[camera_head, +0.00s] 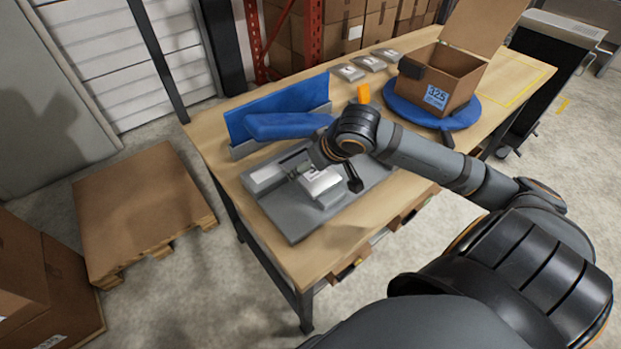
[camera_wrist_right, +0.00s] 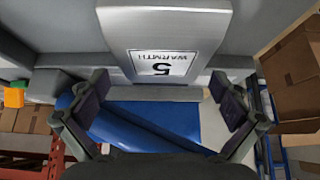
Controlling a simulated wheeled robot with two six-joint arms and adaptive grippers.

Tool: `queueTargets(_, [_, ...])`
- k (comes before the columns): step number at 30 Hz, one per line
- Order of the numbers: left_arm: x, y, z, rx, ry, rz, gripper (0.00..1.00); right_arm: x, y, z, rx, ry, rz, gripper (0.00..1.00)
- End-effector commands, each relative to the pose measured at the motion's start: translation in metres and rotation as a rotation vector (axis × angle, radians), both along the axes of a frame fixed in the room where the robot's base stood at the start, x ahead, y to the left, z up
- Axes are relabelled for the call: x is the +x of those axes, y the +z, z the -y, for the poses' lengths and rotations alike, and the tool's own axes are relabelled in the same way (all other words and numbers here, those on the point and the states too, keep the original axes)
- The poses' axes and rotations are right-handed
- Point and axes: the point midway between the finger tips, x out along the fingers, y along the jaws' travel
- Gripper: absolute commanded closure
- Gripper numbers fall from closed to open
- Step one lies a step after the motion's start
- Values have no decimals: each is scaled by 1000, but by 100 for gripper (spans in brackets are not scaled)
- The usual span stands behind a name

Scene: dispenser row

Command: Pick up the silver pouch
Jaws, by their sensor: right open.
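A silver pouch (camera_head: 322,186) lies on a grey plate (camera_head: 288,221) on the workbench. In the right wrist view the pouch (camera_wrist_right: 190,22) fills the upper middle, with a white label (camera_wrist_right: 165,63) reading "WARMTH 5" upside down. My right gripper (camera_head: 312,163) is above the pouch and partly hides it in the head view. In the right wrist view my right gripper (camera_wrist_right: 160,108) has its fingers spread on both sides, with nothing held between them. I cannot tell whether a finger touches the pouch. My left gripper is not in view.
A blue pad (camera_head: 285,126) and upright blue panel stand behind the plate. More silver pouches (camera_head: 348,73) lie at the back. An open cardboard box (camera_head: 448,78) stands on a blue disc (camera_head: 433,119). An orange block (camera_head: 363,93) stands behind my wrist.

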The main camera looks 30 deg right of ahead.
Motion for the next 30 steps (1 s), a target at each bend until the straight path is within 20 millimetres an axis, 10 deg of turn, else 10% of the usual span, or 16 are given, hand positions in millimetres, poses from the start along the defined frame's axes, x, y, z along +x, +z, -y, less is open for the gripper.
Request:
queueTargets(12, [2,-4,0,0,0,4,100,3,-5,-1,1,2,-4,1])
queueTargets(22, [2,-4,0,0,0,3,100,3,-5,-1,1,2,-4,46])
queueTargets(30, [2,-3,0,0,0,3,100,3,-4,-1,1,1,-4,49])
